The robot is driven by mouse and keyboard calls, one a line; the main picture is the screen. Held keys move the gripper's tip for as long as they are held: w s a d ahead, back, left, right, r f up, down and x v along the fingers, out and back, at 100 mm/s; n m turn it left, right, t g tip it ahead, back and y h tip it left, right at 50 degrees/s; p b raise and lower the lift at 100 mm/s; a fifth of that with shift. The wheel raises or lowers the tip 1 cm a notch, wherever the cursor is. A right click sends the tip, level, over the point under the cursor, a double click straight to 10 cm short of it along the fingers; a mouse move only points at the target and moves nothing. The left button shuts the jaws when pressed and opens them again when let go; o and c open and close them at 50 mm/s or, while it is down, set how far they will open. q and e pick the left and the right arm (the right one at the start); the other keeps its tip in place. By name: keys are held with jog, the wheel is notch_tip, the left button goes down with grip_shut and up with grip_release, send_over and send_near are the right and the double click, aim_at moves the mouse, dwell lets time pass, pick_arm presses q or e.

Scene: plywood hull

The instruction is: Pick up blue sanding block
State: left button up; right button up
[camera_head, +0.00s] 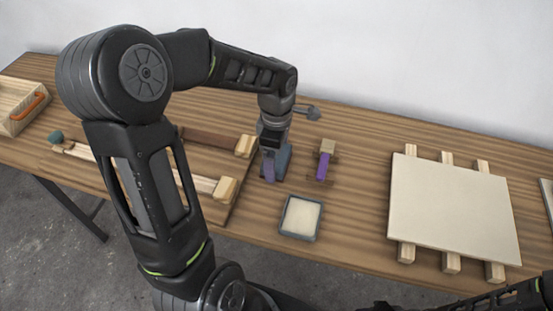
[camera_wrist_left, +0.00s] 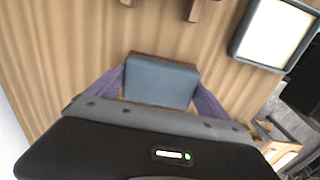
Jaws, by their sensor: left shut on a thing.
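The blue sanding block (camera_head: 283,162) is a blue-grey block with a reddish-brown edge, near the middle of the workbench. It also shows in the left wrist view (camera_wrist_left: 162,80), between the purple fingers. My left gripper (camera_head: 271,166) points down and is shut on the block, with one finger on each side of it. In the head view the near finger and the wrist hide part of the block. I cannot tell whether it touches the bench. My right gripper is not in view; dark arm parts show at the lower right.
A grey tray with a pale inside (camera_head: 301,217) lies just in front of the block. A purple and wooden piece (camera_head: 323,165) is close to the right. A pale board (camera_head: 452,204) lies on wooden strips farther right. A wooden frame (camera_head: 201,184) is left, partly behind my arm.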

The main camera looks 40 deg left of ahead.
pick_arm(q)
jog(key=c, duration=0.7)
jog(key=shift+r, duration=0.1)
notch_tip(320, 180, up, 10)
jog(key=shift+f+b, duration=0.1)
jog(key=shift+b, duration=0.2)
dwell(0.4)
